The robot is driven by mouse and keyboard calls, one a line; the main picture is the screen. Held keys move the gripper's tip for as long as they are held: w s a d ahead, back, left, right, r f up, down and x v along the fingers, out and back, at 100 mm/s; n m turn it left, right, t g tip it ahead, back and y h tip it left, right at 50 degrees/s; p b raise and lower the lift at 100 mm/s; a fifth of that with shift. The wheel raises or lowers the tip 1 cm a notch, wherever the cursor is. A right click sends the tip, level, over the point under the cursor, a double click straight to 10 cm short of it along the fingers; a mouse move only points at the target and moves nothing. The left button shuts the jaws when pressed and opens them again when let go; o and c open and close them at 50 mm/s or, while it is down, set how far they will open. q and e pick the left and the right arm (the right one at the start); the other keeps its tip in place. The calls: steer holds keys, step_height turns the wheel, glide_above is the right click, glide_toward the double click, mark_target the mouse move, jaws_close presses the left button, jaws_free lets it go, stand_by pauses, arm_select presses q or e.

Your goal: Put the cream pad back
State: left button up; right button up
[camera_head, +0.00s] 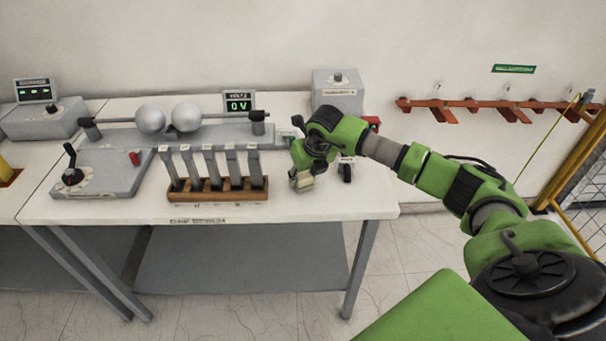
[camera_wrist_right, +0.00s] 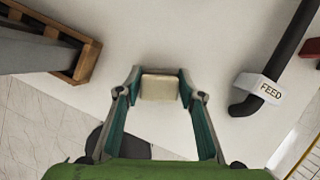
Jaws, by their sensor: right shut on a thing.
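The cream pad (camera_wrist_right: 159,87) is a small pale block between the two fingertips of my right gripper (camera_wrist_right: 160,84) in the right wrist view. The gripper is shut on it. In the head view the pad (camera_head: 304,183) shows below my right gripper (camera_head: 303,178), over the right part of the white table, to the right of the wooden rack. I cannot tell whether the pad touches the table top. My left gripper is not in view.
A wooden rack (camera_head: 218,195) with several grey upright pieces stands left of the gripper. A black cable labelled FEED (camera_wrist_right: 268,92) is to its right. Two metal spheres (camera_head: 186,117) and a grey box (camera_head: 338,92) stand behind. The white table (camera_head: 290,207) is bare at the front.

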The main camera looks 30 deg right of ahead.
steer(key=shift+f, duration=0.15)
steer(key=shift+f, duration=0.1)
steer(key=o, duration=1.1)
steer(key=shift+c, duration=0.2)
steer(key=shift+r, duration=0.4)
steer(key=b+v, duration=0.2)
steer(key=v, duration=0.9)
steer(key=shift+s+r+b, duration=0.2)
steer(key=shift+b, duration=0.15)
